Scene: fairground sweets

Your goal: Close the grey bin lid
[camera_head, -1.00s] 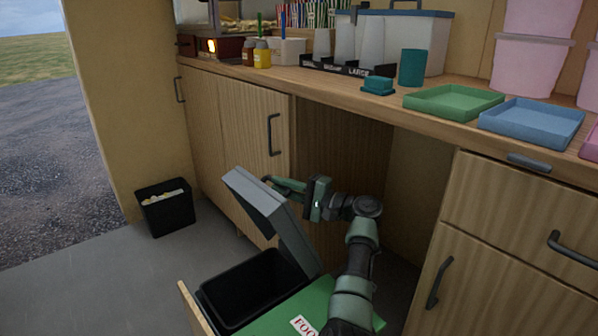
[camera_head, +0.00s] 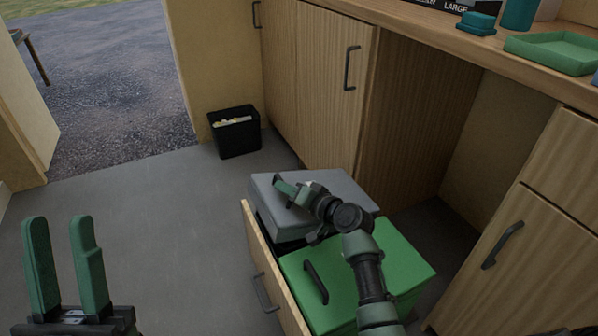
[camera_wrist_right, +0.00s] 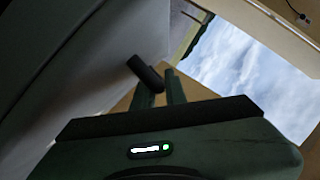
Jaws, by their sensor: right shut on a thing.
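The grey bin lid (camera_head: 335,195) lies low and close to flat over its dark bin (camera_head: 292,246), of which a thin strip shows beneath the near edge. I cannot tell whether the lid is fully seated. My right gripper (camera_head: 284,187) is over the lid's top, shut on the lid's handle, a dark bar (camera_wrist_right: 146,74) that shows at the fingers in the right wrist view. The lid's grey face (camera_wrist_right: 90,60) fills the left of that view. My left gripper (camera_head: 58,222) is open and empty, raised at the lower left.
A green lid (camera_head: 405,262) with a dark handle sits beside the grey one in the pulled-out wooden drawer (camera_head: 272,275). A small black waste bin (camera_head: 236,138) stands by the cabinet. The counter (camera_head: 440,35) overhangs behind. Floor at left is clear.

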